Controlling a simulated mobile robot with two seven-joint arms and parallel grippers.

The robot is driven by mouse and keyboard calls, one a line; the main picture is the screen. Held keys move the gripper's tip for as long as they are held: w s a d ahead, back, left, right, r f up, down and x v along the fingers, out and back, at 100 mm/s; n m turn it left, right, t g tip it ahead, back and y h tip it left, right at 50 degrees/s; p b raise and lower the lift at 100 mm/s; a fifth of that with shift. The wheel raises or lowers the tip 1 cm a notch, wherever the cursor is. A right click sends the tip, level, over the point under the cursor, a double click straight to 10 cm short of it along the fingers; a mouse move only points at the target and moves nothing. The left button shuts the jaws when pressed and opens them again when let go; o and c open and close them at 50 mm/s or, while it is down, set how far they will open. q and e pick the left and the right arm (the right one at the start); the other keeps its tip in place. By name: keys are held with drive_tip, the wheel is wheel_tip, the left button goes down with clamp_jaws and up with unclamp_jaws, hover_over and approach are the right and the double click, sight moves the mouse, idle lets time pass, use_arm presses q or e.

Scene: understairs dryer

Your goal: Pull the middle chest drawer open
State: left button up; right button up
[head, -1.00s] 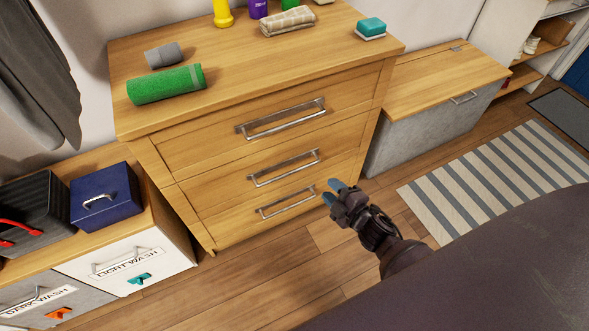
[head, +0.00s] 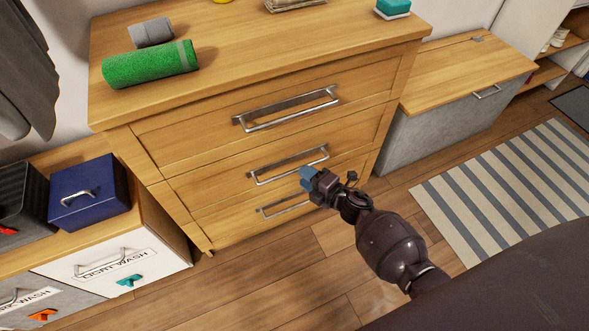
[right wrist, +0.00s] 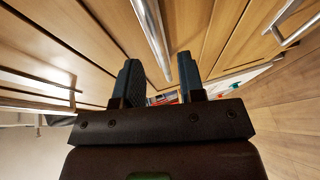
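The wooden chest (head: 118,140) has three drawers with metal bar handles. The middle drawer (head: 215,185) is shut, and its handle (head: 288,165) is free of my fingers. My right gripper (head: 307,180) is in front of the chest, just below the right part of the middle handle in the head view, and covers part of the lower handle (head: 270,211). In the right wrist view the blue fingers of my right gripper (right wrist: 160,82) stand apart with nothing between them. A handle bar (right wrist: 152,35) runs just beyond the fingertips there. My left gripper is not in view.
A green rolled towel (head: 150,64) and a grey roll (head: 151,32) lie on the chest top. A low cabinet with a blue box (head: 88,192) stands at left, a grey bin with wooden lid (head: 465,70) at right. The floor before the chest is clear.

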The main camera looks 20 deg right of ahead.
sight(296, 170)
drive_tip(key=shift+b+x, duration=0.45)
drive_tip(key=shift+x, duration=1.8)
clamp_jaws()
